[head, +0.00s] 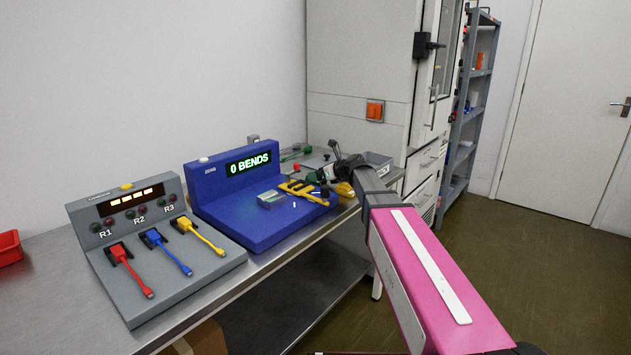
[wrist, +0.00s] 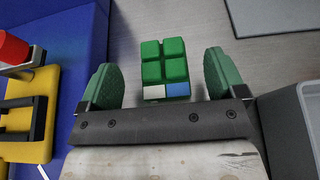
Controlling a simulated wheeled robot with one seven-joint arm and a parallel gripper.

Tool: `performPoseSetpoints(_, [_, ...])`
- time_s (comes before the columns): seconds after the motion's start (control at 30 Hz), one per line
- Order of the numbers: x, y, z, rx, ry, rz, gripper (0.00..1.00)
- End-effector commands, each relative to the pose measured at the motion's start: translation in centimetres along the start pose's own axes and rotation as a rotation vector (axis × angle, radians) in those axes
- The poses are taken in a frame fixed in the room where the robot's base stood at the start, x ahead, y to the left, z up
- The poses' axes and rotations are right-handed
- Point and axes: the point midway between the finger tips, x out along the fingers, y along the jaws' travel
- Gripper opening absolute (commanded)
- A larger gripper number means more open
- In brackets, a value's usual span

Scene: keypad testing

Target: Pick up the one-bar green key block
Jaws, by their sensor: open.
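In the wrist view a green key block (wrist: 164,60) lies on the metal bench. It has several green keys, with one white and one blue patch at its near end. I cannot make out a bar marking on it. My gripper (wrist: 161,78) is open, with one green fingertip on each side of the block and visible gaps between. In the head view my gripper (head: 338,172) is at the bench's far end, right of the blue console; the block under it is hidden there by my arm.
The blue console (head: 215,205) with a yellow fixture (wrist: 35,110) stands close on the left. A grey bin (wrist: 300,125) is close on the right in the wrist view. A grey plate (wrist: 275,14) lies beyond. A grey console (head: 180,275) with three cables is farther left.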

Motion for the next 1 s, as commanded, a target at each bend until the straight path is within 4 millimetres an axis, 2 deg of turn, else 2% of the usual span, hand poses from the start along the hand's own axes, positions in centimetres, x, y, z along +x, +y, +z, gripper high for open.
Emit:
performPoseSetpoints(0.23, [3.6,-0.2,-0.3,-0.001,0.000,0.001,0.89])
performPoseSetpoints(0.5, [4.0,-0.1,-0.3,-0.001,0.000,0.000,0.89])
performPoseSetpoints(0.57, [4.0,-0.1,-0.3,-0.001,0.000,0.000,0.73])
performPoseSetpoints(0.6, [4.0,-0.1,-0.3,-0.001,0.000,0.000,0.60])
performPoseSetpoints(0.67, [4.0,-0.1,-0.3,0.000,0.000,0.001,0.41])
performPoseSetpoints(0.7, [4.0,-0.1,-0.3,0.000,0.000,0.001,0.36])
performPoseSetpoints(1.0, [3.9,-0.1,-0.2,-0.001,0.000,0.000,0.35])
